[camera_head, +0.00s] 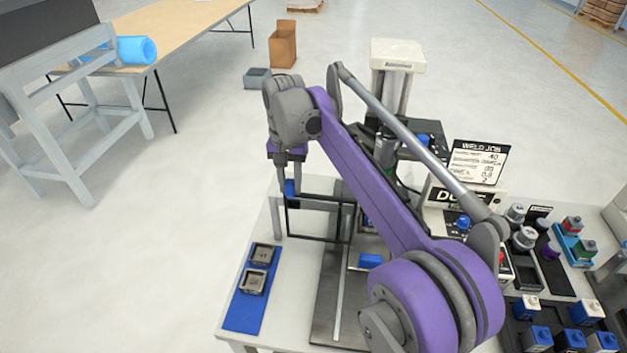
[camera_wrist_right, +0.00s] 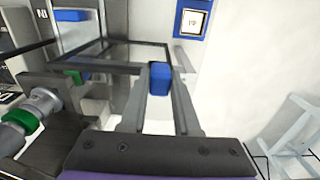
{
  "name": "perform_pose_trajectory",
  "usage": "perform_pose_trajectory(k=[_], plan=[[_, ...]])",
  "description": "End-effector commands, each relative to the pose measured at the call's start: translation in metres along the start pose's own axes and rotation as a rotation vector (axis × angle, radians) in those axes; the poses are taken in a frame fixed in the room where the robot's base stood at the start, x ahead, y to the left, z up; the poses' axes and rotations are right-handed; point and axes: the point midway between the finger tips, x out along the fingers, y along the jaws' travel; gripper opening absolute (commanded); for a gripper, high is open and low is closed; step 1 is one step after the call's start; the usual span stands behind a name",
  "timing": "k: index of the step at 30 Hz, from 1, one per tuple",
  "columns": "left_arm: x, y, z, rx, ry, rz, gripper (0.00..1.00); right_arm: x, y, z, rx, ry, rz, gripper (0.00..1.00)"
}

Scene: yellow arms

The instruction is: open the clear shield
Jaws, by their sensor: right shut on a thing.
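The clear shield (camera_head: 318,240) is a see-through panel in a dark rectangular frame, near the middle of the head view. Its frame also shows in the right wrist view (camera_wrist_right: 122,66). A small blue handle (camera_wrist_right: 160,78) sits at its edge and also shows in the head view (camera_head: 290,188). My right gripper (camera_head: 290,184) reaches down to this handle. In the right wrist view, its fingers (camera_wrist_right: 160,92) are shut on the blue handle. My purple right arm hides part of the bench behind the shield. I cannot tell the shield's exact angle. My left gripper is not in view.
A blue mat (camera_head: 241,312) with two small square parts (camera_head: 262,255) lies left of the metal plate (camera_head: 330,310). A sign (camera_head: 477,162) and several blue-and-white blocks stand at the right.

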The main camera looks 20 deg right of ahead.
Motion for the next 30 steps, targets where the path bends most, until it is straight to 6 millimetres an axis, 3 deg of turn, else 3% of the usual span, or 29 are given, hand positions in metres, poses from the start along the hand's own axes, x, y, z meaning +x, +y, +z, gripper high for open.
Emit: perform_pose_trajectory(k=[6, 19, 20, 24, 30], plan=[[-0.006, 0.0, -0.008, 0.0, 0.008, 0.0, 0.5, -0.001, -0.024, 0.0, -0.002, 0.0, 0.002, 0.0], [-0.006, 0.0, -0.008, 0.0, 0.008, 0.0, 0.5, 0.001, -0.028, 0.0, 0.001, 0.0, 0.002, 0.0], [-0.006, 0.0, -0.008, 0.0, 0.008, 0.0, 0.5, 0.001, -0.028, 0.0, 0.001, 0.0, 0.002, 0.34], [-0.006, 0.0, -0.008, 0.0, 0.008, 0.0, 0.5, 0.001, -0.028, 0.0, 0.001, 0.0, 0.002, 0.59], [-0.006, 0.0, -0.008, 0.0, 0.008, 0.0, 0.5, 0.001, -0.028, 0.0, 0.0, 0.0, 0.002, 0.6]])
